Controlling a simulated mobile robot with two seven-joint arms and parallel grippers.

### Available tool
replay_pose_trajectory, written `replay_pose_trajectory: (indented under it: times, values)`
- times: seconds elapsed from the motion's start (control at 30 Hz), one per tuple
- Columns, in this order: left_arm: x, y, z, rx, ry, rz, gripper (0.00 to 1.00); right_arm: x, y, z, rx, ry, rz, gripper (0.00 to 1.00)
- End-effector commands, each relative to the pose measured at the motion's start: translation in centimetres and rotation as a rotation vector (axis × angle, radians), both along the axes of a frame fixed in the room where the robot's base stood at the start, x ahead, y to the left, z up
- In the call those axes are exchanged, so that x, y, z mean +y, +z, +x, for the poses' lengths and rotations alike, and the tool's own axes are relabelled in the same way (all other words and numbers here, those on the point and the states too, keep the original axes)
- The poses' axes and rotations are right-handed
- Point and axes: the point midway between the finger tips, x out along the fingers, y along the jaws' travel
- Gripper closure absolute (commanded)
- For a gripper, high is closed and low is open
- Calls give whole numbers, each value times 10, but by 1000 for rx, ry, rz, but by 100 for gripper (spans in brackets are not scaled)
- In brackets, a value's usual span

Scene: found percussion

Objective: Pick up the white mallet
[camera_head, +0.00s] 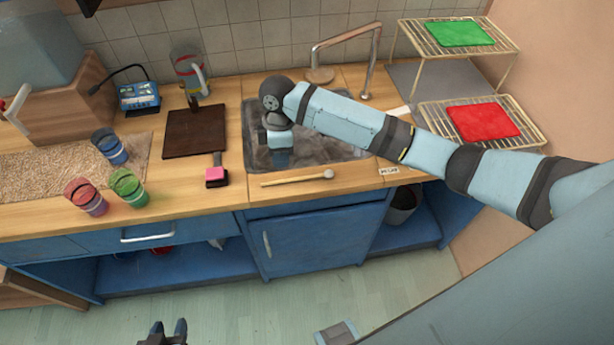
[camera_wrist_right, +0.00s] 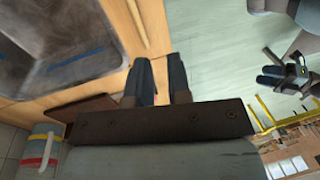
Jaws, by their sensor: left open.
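The white mallet (camera_head: 297,178) lies on the wooden counter along the front rim of the sink. Its pale head is at the right end and its thin wooden handle points left. In the right wrist view, a pale stick (camera_wrist_right: 138,22), apparently its handle, lies on the counter beyond my fingers. My right arm reaches over the sink from the right; its fingers are hidden in the head view. In the wrist view my right gripper (camera_wrist_right: 160,60) has its fingers apart with nothing between them. My left gripper (camera_head: 168,334) is open and empty, low over the floor.
The sink (camera_head: 350,153) lies behind the mallet. A pink block with a black handle (camera_head: 215,176) and a dark board (camera_head: 180,145) are left of it. Coloured cups (camera_head: 128,187) stand further left. A small label card (camera_head: 388,170) is to the right, wire racks (camera_head: 470,100) beyond.

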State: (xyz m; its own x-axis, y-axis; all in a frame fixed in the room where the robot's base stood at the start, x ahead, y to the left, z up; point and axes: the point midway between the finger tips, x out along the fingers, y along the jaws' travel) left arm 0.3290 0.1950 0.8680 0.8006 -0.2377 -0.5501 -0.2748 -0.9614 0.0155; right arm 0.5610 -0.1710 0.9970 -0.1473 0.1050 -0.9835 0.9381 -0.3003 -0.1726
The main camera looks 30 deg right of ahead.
Motion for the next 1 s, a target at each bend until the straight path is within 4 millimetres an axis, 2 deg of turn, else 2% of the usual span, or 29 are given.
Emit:
replay_pose_trajectory:
  times: [0.03,0.1,0.27,0.37,0.63,1.0]
  values:
    - [-1,0,0,1,-1,0,57,-9,8,14,7,9,-19,82]
    - [-1,-1,-1,1,-1,-2,57,-18,15,26,21,20,-32,82]
    - [-2,0,-1,2,-1,-3,57,-29,21,37,40,32,-45,82]
    - [-2,2,-1,2,-1,-3,57,-29,9,36,44,33,-47,82]
    - [-1,7,-1,-1,1,-1,57,-26,-42,25,44,33,-46,82]
    - [2,15,0,-2,6,2,57,-25,-76,16,42,34,-46,82]
